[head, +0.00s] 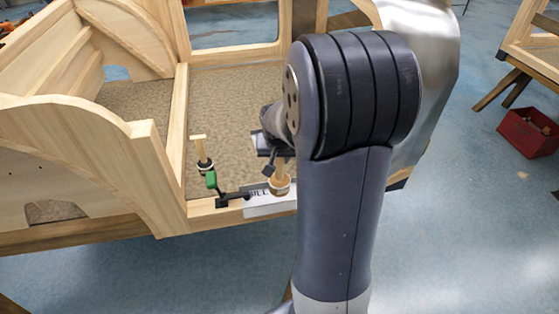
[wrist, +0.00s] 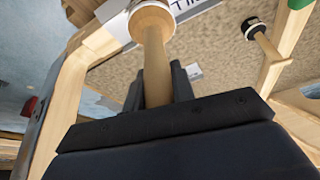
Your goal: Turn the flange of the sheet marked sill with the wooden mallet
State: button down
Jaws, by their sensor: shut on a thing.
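The pale sheet marked SILL (head: 262,207) lies along the near wooden rail of the bodyframe in the head view. Part of its lettered strip (wrist: 187,30) shows at the top of the wrist view. My gripper (wrist: 158,88) is shut on the handle of the wooden mallet (wrist: 156,65). The mallet head (head: 280,187) is at the sheet, just right of the lettering; I cannot tell whether it touches. My arm hides the sheet's right end. A green and black clamp (head: 212,181) sits at the sheet's left end.
The wooden bodyframe (head: 172,140) has a tall curved post left of the sheet. A large curved metal panel (head: 425,75) stands right of my arm. A red toolbox (head: 528,135) lies on the blue floor at right. Open floor is at lower right.

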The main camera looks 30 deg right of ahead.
notch_tip(320, 180, up, 2)
jog(key=shift+r, duration=0.1)
jog(key=shift+f, duration=0.2)
jog(key=s+a+r, duration=0.2)
jog(key=s, duration=0.6)
jog(key=shift+s+a+p, duration=0.25)
jog(key=shift+s+p, duration=0.05)
jog(key=shift+p, duration=0.1)
jog(key=shift+w, duration=0.1)
